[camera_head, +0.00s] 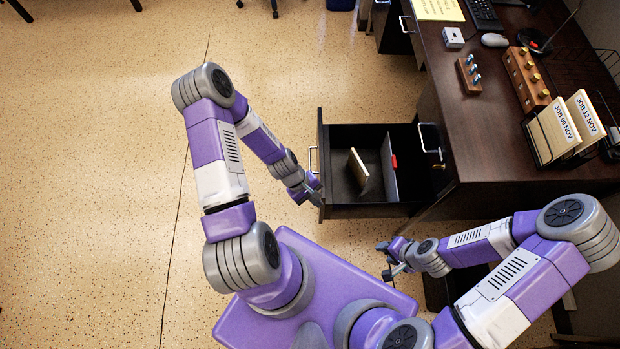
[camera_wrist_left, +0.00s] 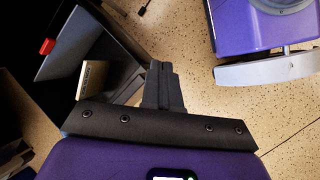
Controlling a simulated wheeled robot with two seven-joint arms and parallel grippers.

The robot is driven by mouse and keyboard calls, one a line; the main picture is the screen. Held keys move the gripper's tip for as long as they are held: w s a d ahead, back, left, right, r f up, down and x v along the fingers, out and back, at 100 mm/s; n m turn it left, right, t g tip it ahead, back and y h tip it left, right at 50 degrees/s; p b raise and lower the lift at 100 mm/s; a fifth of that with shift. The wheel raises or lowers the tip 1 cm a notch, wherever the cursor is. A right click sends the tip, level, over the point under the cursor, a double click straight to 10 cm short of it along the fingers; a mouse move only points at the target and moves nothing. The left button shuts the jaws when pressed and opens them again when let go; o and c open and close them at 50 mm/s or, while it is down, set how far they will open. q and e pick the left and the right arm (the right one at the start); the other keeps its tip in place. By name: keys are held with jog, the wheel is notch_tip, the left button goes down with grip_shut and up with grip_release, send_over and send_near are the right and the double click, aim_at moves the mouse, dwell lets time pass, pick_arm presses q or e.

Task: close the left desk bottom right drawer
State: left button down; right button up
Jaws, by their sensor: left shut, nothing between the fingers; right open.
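The bottom right drawer (camera_head: 357,210) of the desk stands pulled out to the left in the head view. It is black, with a silver handle (camera_head: 311,160) on its front. A tan box-like item (camera_head: 358,168) and a grey divider (camera_head: 389,165) with a red tab are inside. My left gripper (camera_head: 316,196) is shut and empty, at the drawer's front near its lower corner; I cannot tell whether it touches. It also shows in the left wrist view (camera_wrist_left: 161,75), beside the drawer. My right gripper (camera_head: 386,261) is open and empty, below the drawer in the head view.
The dark desk top (camera_head: 480,125) holds a file holder (camera_head: 540,140), a wooden block with knobs (camera_head: 527,77), a mouse (camera_head: 494,40) and a keyboard (camera_head: 482,14). Another handle (camera_head: 430,138) shows on the desk above the drawer. The speckled floor (camera_head: 100,180) at left is clear.

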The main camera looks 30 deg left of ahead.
pick_arm(q)
jog(key=w+a+n+t+h, duration=0.2)
jog(key=a+n+t, duration=0.2)
jog(key=a+n, duration=0.9)
jog(key=w+d+f+m+b, duration=0.1)
jog(key=w+d+f+b, duration=0.4)
jog(key=d+f, duration=0.1)
jog(key=shift+w+d, duration=0.4)
jog(key=shift+d, duration=0.15)
